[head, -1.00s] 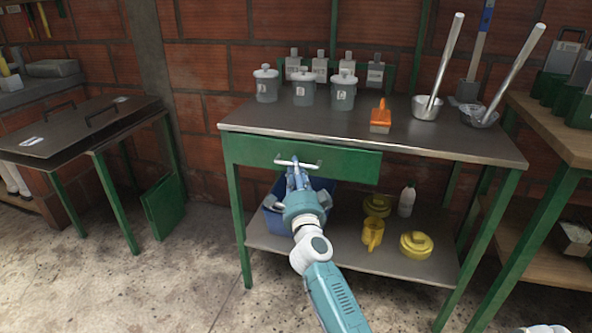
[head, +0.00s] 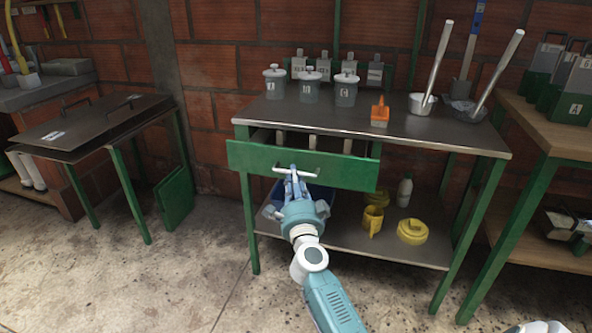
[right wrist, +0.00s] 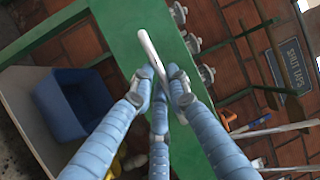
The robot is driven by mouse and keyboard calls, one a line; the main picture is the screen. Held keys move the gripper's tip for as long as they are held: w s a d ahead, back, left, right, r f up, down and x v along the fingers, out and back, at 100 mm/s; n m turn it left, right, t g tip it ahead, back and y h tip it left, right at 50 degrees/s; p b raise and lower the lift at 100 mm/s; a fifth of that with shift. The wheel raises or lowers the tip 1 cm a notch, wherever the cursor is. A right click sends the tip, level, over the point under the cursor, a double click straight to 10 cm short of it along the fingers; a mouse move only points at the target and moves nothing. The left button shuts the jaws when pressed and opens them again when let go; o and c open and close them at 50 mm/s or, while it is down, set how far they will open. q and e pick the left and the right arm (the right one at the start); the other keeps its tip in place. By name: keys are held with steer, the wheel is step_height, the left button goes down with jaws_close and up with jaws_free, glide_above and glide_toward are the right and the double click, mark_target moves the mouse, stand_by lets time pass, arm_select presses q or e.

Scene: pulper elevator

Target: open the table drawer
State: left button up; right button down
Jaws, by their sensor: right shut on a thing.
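The table drawer has a green front (head: 345,171) and is pulled partly out of the metal-topped table (head: 420,142). Pale objects show inside its opening. Its white bar handle (head: 312,173) is on the left half of the front. My right gripper (head: 294,174) is shut on the handle. In the right wrist view its blue fingers (right wrist: 165,90) close around the white handle (right wrist: 150,52) against the green drawer front (right wrist: 125,28). My left gripper is not in view; a white part of my body shows at the bottom right.
A blue bin (head: 322,192) and yellow containers (head: 412,231) are on the lower shelf. The concrete floor at left front is clear.

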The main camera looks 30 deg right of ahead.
arm_select(q)
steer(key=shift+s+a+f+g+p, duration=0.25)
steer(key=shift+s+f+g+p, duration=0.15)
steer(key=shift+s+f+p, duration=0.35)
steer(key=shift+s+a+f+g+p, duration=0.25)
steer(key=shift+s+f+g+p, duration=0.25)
steer(key=shift+p, duration=0.35)
arm_select(e)
steer(key=s+a, duration=1)
steer(key=a, duration=0.2)
steer(key=shift+s+a, duration=0.3)
steer(key=shift+s, duration=0.1)
steer(key=c, duration=1.7)
jaws_free()
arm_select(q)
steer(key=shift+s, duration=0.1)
arm_select(e)
steer(key=shift+o, duration=0.2)
steer(key=v, duration=1.2)
steer(key=shift+f, duration=0.1)
